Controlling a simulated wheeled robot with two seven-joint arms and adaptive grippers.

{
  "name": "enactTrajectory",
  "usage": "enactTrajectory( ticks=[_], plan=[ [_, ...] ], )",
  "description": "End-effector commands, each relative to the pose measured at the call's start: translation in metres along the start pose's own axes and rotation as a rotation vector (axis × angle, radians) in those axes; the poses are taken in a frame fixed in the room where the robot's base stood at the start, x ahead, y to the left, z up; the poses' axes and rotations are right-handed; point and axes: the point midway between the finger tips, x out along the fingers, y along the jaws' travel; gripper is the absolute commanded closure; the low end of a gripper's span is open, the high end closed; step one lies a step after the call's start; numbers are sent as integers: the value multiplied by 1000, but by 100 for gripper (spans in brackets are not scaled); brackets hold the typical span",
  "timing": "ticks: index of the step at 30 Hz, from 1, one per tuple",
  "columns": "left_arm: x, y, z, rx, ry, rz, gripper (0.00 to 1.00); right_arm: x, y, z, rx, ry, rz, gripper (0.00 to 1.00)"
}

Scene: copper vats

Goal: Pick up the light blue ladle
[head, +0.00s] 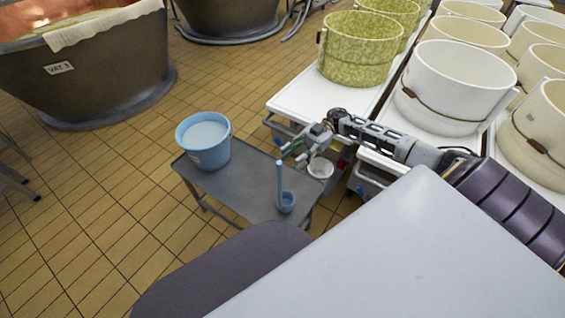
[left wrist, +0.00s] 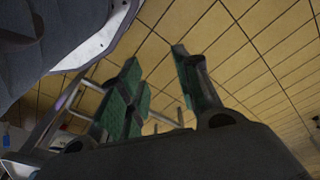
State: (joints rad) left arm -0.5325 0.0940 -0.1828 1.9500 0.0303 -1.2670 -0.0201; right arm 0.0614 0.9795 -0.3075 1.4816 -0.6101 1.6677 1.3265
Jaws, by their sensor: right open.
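The light blue ladle (head: 280,180) stands upright near the right end of a small grey table (head: 241,190) in the head view, its bowl at the bottom and its handle pointing up. My right gripper (head: 291,155) reaches in from the right, open, close to the top of the handle. I cannot tell if it touches the handle. The left wrist view shows my left gripper (left wrist: 158,85) with its green finger pads apart and only floor tiles and metal legs beyond. The left gripper does not show in the head view.
A blue bucket (head: 203,141) with pale content stands on the table's left part. A small white cup (head: 320,168) is beside my right gripper. White tables (head: 305,97) with large cheese moulds (head: 455,87) fill the right. A copper vat (head: 88,65) is at the left; tiled floor is clear.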

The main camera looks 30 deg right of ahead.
Motion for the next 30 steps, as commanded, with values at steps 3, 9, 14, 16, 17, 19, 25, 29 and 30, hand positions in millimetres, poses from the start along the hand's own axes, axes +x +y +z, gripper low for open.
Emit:
enactTrajectory(
  ticks=[3,9,14,16,17,19,25,29,30],
  plan=[
    [0,-1,-2,0,3,-1,67,7,0,0,0,0,0,59],
    [-2,-1,-6,1,10,-2,67,9,0,0,0,-1,1,59],
    [-2,-1,-6,1,11,-2,67,9,0,0,0,0,1,59],
    [-2,-1,-5,1,10,-2,67,10,0,0,-1,0,0,59],
    [-2,-1,-5,1,10,-2,67,11,0,0,-1,0,0,59],
    [-2,-1,-4,1,7,-1,67,14,0,0,-1,0,0,59],
    [-7,2,1,1,-2,3,67,34,3,1,-2,2,-1,59],
    [-11,2,0,1,1,5,67,49,3,1,-1,1,-2,59],
    [-11,2,0,1,3,5,67,53,3,1,0,1,-1,59]
  ],
)
